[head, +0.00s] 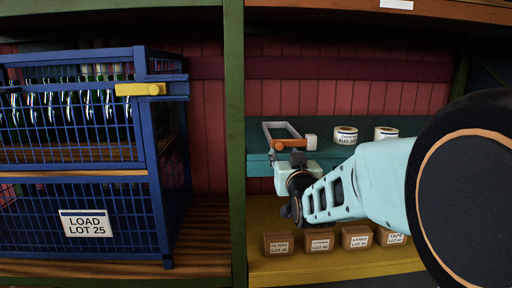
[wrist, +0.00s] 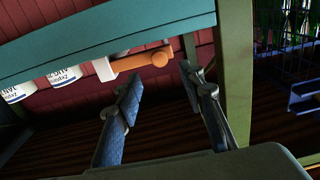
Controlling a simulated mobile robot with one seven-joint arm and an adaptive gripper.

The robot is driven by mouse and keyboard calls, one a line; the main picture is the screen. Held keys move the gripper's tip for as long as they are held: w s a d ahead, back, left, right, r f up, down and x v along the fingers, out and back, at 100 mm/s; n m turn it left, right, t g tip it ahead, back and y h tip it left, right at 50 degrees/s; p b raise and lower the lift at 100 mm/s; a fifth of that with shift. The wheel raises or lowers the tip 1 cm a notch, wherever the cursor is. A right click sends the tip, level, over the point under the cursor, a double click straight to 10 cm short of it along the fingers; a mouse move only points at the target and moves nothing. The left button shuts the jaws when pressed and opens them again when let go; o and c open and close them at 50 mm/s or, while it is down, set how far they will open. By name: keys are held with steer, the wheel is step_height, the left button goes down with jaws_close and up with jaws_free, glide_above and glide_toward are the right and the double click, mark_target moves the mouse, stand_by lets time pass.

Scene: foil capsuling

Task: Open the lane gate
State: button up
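A grey U-shaped frame (head: 283,126) with an orange bar (head: 290,143) stands at the left end of the teal shelf; it may be the lane gate, but I cannot be sure. A white block (head: 311,142) sits beside it. In the wrist view the orange bar (wrist: 140,62) ends in a round knob, just beyond the fingertips. My gripper (wrist: 161,78) is open and empty, its two fingers well apart, with no contact visible. In the head view, my wrist partly hides the gripper just below the orange bar.
Labelled white rolls (head: 346,136) stand on the teal shelf (head: 330,157). Small brown boxes (head: 321,243) line the yellow shelf below. A green post (head: 235,150) separates this bay from a blue wire cage (head: 100,205) of bottles with a yellow latch (head: 140,89).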

mark_target(280, 146)
steer(key=w, duration=0.8)
steer(key=shift+c, duration=0.2)
jaws_close()
